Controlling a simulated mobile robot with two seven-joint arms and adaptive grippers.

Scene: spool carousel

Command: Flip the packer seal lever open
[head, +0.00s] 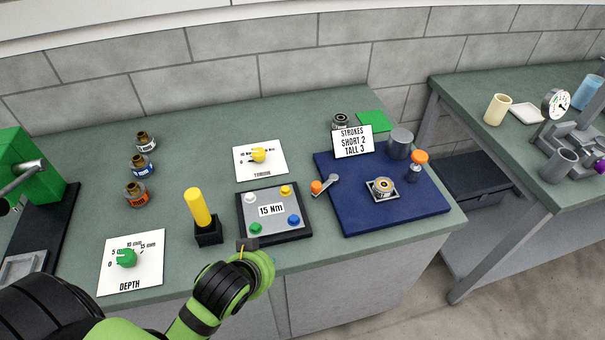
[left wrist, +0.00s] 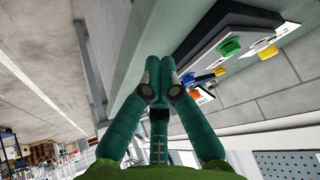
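A short grey lever with an orange knob (head: 317,187) lies at the left side of the blue mat (head: 345,215) in the head view. It may be the packer seal lever, but no label shows this. A metal ring-shaped part (head: 382,188) sits in a square holder on the mat, right of the lever. An orange-capped post (head: 418,160) stands further right. My left arm reaches in from the bottom, its end by the 15 Nm plate's front edge, apart from the lever. In the left wrist view the fingers of my left gripper (left wrist: 159,72) are together, with nothing seen between them. My right gripper is not visible.
The 15 Nm plate (head: 271,227) and a yellow-handled tool in a black stand (head: 208,237) are near my left arm. A grey cylinder (head: 400,143) and a strokes sign (head: 352,142) stand at the mat's back. The mat's front is clear.

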